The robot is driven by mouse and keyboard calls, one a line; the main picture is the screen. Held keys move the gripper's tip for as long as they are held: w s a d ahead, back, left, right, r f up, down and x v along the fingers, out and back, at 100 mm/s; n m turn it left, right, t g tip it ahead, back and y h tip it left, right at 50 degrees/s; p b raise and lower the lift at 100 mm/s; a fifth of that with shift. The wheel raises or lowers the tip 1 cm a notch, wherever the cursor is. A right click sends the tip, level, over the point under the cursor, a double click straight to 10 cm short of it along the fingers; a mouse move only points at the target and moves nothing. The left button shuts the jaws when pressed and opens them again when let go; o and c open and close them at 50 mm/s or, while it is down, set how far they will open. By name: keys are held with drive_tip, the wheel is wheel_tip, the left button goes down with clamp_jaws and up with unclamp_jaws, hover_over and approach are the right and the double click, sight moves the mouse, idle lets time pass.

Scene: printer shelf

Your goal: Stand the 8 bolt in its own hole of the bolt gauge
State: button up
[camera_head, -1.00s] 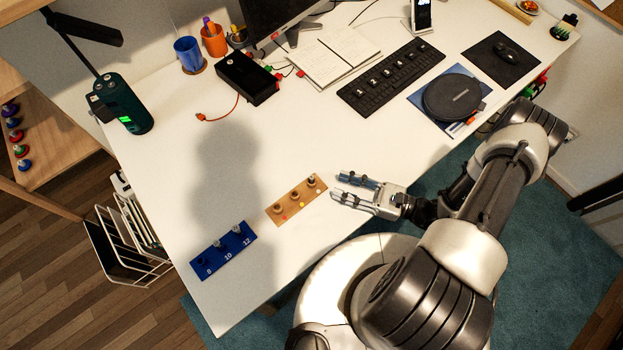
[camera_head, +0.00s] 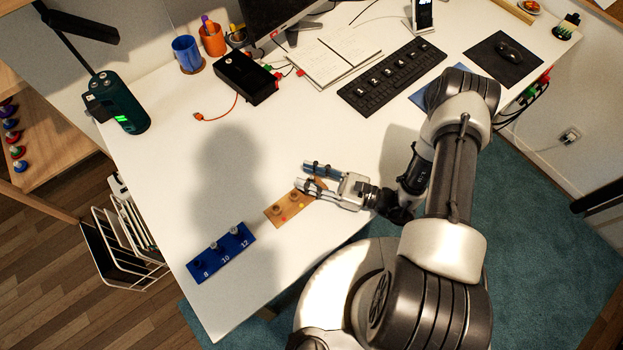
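The blue bolt gauge (camera_head: 226,261) lies near the table's front left edge, with holes marked 8, 10 and 12. Grey bolts stand at the 10 position (camera_head: 213,246) and the 12 position (camera_head: 234,230). The 8 hole (camera_head: 199,263) looks dark and empty. A wooden holder (camera_head: 273,220) lies to its right, with coloured dots beside its holes. My gripper (camera_head: 300,174) is over the holder's right end, fingers apart and pointing left. The bolt at that end is hidden or hard to make out among the fingers. I cannot tell whether they touch it.
A black box (camera_head: 246,78) with an orange cable (camera_head: 233,106) lies behind. A notebook (camera_head: 327,62) and keyboard (camera_head: 388,78) are farther back right. A dark green device (camera_head: 122,107) stands at the back left. The white table (camera_head: 165,170) is clear around the gauge.

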clamp_jaws()
drive_tip(key=shift+r, duration=0.1)
idle(0.7)
